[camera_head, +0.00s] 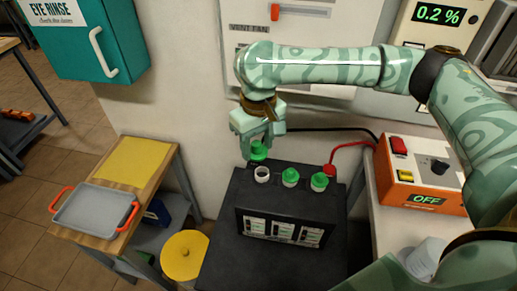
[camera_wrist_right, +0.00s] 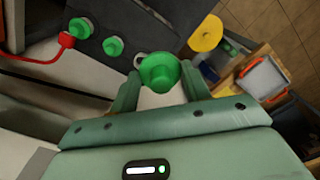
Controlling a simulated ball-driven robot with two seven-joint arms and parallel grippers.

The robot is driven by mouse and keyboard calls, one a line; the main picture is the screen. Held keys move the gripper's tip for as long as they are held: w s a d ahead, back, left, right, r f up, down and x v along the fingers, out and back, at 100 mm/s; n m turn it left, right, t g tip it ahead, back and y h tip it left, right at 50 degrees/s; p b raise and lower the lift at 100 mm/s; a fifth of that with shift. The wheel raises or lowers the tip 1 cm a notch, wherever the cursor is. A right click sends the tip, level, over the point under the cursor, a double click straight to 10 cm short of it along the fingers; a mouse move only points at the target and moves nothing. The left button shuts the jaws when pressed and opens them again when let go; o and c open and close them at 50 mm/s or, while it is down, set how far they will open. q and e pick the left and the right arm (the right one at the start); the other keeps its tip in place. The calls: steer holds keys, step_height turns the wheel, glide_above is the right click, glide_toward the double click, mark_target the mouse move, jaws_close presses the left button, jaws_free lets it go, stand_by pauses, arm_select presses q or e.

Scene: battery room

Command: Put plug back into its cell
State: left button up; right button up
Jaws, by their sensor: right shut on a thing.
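My right gripper (camera_head: 257,141) is shut on a green plug (camera_head: 258,151) and holds it over the back left of the black battery (camera_head: 225,215). The open cell (camera_head: 262,174), a pale ring with a dark hole, is just below and slightly right of the plug in the head view. In the right wrist view the held plug (camera_wrist_right: 159,73) sits between my two fingers (camera_wrist_right: 160,85), and part of the pale cell ring (camera_wrist_right: 139,60) shows beside it. Two other green plugs (camera_head: 290,176) (camera_head: 319,183) sit in their cells to the right. My left gripper is not in view.
A red clamp (camera_head: 329,170) with a red cable sits at the battery's right; a black cable runs behind. An orange charger (camera_head: 415,180) reading OFF stands right.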

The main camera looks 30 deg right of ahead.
steer(key=w+f+n, duration=0.1)
steer(key=w+f, duration=0.3)
steer(key=w, duration=0.2)
steer(key=w+d+f+b, duration=0.1)
steer(key=d+f+b, duration=0.2)
steer(key=f, duration=0.4)
steer(key=w+d+f+n+b, duration=0.1)
steer(key=f+b, duration=0.3)
steer(key=f, duration=0.4)
steer(key=shift+w+d, duration=0.2)
steer(key=shift+d, duration=0.7)
steer(key=shift+s+p, duration=0.15)
steer(key=shift+p, duration=1)
steer(key=shift+f+p, duration=0.2)
steer(key=shift+p, duration=0.35)
stand_by(0.6)
steer(key=shift+p, duration=0.55)
stand_by(0.6)
